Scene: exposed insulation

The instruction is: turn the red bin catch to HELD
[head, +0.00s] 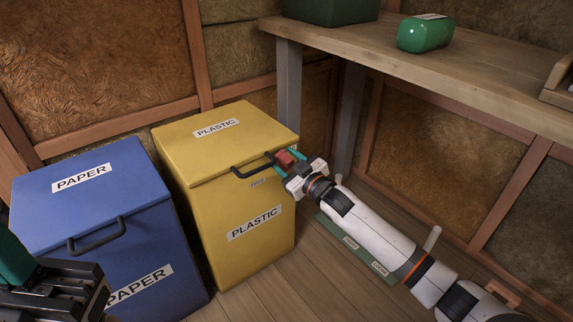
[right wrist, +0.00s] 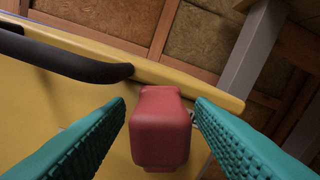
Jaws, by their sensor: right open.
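The red bin catch (head: 285,157) is a small block near the top right of the yellow PLASTIC bin's front (head: 220,200). My right gripper (head: 281,163) is open at the catch. In the right wrist view the catch (right wrist: 160,128) sits between the two teal fingers, with a gap visible on each side. A small white label (head: 259,183) is on the bin front beside the catch; its word is too small to read. My left gripper (head: 62,290) is partly in view at the lower left; its jaw state is unclear.
A dark handle (head: 253,170) sticks out just left of the catch; it also shows in the right wrist view (right wrist: 65,55). The blue PAPER bin (head: 95,210) stands at left. A wooden bench (head: 450,75) with a green container (head: 425,34) is at upper right.

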